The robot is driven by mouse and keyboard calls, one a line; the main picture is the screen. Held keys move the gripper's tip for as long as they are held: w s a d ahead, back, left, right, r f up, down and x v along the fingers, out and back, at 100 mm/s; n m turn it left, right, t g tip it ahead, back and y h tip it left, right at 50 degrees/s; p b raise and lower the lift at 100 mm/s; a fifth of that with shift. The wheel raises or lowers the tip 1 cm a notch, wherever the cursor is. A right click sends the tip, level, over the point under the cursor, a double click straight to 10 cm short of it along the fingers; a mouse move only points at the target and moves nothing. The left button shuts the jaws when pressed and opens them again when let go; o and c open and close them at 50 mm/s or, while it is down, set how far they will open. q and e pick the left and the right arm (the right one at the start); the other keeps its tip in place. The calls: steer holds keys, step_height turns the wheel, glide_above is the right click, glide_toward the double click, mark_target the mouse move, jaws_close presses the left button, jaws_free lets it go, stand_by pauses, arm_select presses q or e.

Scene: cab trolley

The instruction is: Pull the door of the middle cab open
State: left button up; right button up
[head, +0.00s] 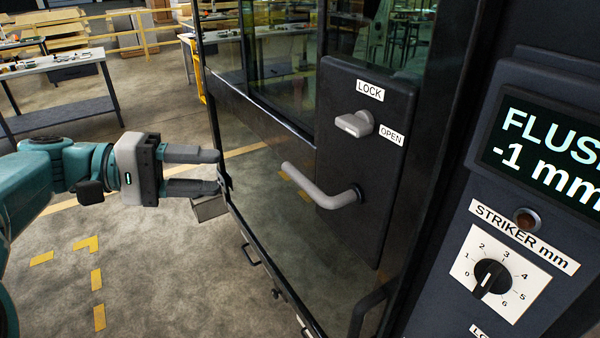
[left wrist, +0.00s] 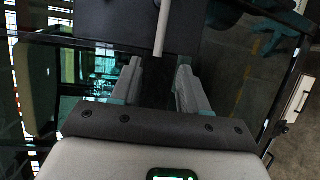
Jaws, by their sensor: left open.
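The cab door (head: 265,175) is dark glass in a black frame, and I cannot tell whether it stands ajar. On its black plate (head: 345,225) sit a grey lever handle (head: 320,190) and, above it, a grey lock knob (head: 354,123) between LOCK and OPEN labels. My left gripper (head: 219,171) is open, left of the lever and apart from it, with its fingers pointing right. In the left wrist view the lever (left wrist: 162,28) shows ahead of the gap between the fingers (left wrist: 160,88). My right gripper is not in view.
Right of the door a dark panel has a display (head: 545,145) reading FLUSH -1 mm and a STRIKER mm dial (head: 491,277). A curved dark grab bar (head: 365,312) is low near the door. A workbench (head: 55,65) stands back left. Floor at lower left is clear.

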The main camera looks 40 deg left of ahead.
mark_target(294, 179)
arm_select(q)
steer(key=p+x, duration=0.1)
steer(key=x, duration=0.6)
steer(key=p+x, duration=0.2)
steer(key=x, duration=0.6)
steer(key=shift+s+d+f+p, duration=0.1)
steer(key=shift+s+d+p, duration=0.15)
steer(key=shift+p, duration=0.05)
steer(key=shift+a, duration=0.1)
jaws_close()
